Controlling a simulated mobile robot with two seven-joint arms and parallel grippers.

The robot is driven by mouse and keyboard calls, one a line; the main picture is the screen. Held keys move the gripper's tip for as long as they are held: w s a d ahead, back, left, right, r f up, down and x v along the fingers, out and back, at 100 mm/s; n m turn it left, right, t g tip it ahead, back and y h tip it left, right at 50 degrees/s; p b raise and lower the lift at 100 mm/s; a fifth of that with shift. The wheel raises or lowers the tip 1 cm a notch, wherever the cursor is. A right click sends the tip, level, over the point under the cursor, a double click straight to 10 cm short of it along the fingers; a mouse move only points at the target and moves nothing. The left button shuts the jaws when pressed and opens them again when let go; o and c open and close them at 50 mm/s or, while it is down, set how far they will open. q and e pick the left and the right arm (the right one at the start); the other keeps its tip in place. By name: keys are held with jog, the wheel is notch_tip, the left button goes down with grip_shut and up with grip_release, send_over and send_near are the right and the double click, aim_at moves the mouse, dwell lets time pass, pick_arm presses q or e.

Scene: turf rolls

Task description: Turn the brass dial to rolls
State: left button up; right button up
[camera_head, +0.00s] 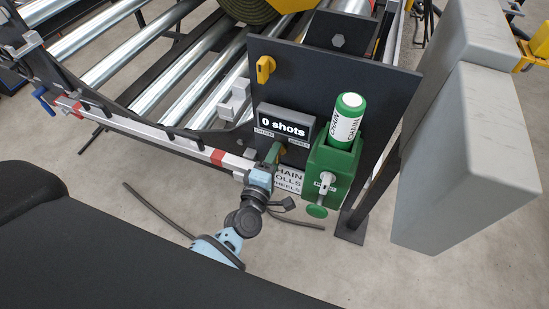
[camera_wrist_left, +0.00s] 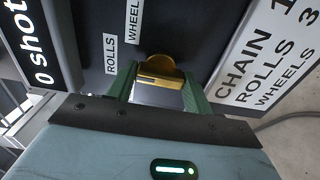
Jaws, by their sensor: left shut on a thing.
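The brass dial (camera_wrist_left: 160,68) sits on the dark panel (camera_wrist_left: 190,35). My left gripper (camera_wrist_left: 160,88) is shut on it, with a green finger on each side. In the head view my left gripper (camera_head: 272,160) reaches up to the panel (camera_head: 365,85) below the display and hides most of the dial. In the left wrist view a ROLLS label (camera_wrist_left: 110,53) and a WHEELS label (camera_wrist_left: 134,20) show beside the dial. I cannot tell which label the dial points at. My right gripper is not in view.
The display (camera_head: 285,124) reads "0 shots". A placard (camera_head: 289,180) lists chain, rolls and wheels. A green holder (camera_head: 325,170) with a green and white canister (camera_head: 346,121) stands right of my gripper. A yellow knob (camera_head: 265,69) is above. A roller conveyor (camera_head: 150,85) lies left.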

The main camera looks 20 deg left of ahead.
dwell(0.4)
pick_arm(q)
jog(key=o, duration=1)
jog(key=shift+s+a, duration=0.1)
jog(key=shift+s, duration=3.85)
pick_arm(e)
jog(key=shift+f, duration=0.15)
pick_arm(q)
jog(key=s+a+f+m+g+p, duration=0.1)
jog(key=s+m+g+p, duration=0.2)
jog(key=s+m, duration=0.3)
jog(key=s+a+f+m+g+h+p, duration=0.1)
jog(key=s+a+m+g+p, duration=0.1)
jog(key=s+m, duration=0.5)
jog(key=s+a+f+m+g+p, duration=0.1)
jog(key=s+m+g+p, duration=0.3)
jog(key=s, duration=1.1)
jog(key=shift+s+a+f+m+p, duration=0.1)
jog(key=shift+s+m+p, duration=0.15)
jog(key=shift+m, duration=0.35)
jog(key=shift+s+a+m+p, duration=0.1)
jog(key=shift+m+p, duration=0.1)
jog(key=shift+m, duration=0.4)
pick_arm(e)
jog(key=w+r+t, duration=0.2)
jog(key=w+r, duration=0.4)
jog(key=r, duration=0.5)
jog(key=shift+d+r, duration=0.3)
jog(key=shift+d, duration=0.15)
